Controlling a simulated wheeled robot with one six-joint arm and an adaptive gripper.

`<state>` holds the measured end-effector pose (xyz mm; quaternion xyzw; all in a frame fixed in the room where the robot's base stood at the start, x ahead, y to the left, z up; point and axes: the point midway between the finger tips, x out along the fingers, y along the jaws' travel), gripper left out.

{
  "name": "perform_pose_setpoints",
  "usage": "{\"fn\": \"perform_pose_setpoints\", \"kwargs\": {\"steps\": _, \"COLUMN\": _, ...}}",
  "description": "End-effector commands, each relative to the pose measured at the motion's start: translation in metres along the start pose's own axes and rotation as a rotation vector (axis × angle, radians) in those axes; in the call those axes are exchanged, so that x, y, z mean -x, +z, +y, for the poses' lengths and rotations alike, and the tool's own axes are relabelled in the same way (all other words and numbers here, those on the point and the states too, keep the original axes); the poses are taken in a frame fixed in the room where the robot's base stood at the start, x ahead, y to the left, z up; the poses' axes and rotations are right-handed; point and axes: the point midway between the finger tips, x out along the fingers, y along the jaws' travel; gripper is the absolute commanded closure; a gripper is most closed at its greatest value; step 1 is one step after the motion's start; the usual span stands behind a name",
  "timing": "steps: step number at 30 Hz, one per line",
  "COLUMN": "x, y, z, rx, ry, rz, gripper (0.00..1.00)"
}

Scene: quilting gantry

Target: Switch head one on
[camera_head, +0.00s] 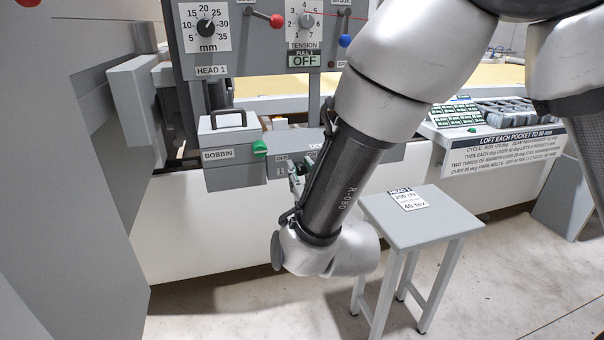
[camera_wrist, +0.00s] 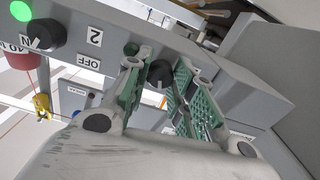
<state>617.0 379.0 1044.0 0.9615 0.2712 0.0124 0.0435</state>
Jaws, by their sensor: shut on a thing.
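A dark rotary knob (camera_wrist: 158,73) on the grey switch panel (camera_wrist: 192,48) sits between the two green-padded fingers of my gripper (camera_wrist: 163,82) in the wrist view. My gripper is shut on this knob, and its pads hide part of it and its labels. Further left is a second black knob (camera_wrist: 46,35), with a "2" plate (camera_wrist: 95,37) and an OFF plate (camera_wrist: 88,62) beside it. In the head view my gripper (camera_head: 299,172) is at the front panel, next to a small "1" plate (camera_head: 280,170); the gripped knob is hidden there.
A green lamp (camera_wrist: 20,10) glows beside the second knob. The HEAD 1 board (camera_head: 250,45) carries dials and levers above. The bobbin box (camera_head: 228,135) is left of my gripper. A grey stool (camera_head: 440,215) stands at right below my arm.

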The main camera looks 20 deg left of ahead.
Motion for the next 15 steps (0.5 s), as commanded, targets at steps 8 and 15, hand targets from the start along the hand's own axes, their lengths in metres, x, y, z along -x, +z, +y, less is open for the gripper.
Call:
{"fn": "perform_pose_setpoints", "kwargs": {"steps": 8, "x": 0.0003, "y": 0.0005, "z": -0.0001, "rx": -0.249, "ry": 0.000, "rz": -0.001, "gripper": 0.99}}
{"fn": "perform_pose_setpoints", "kwargs": {"steps": 15, "x": 0.0003, "y": 0.0007, "z": -0.0001, "rx": -0.475, "ry": 0.000, "rz": -0.002, "gripper": 0.99}}
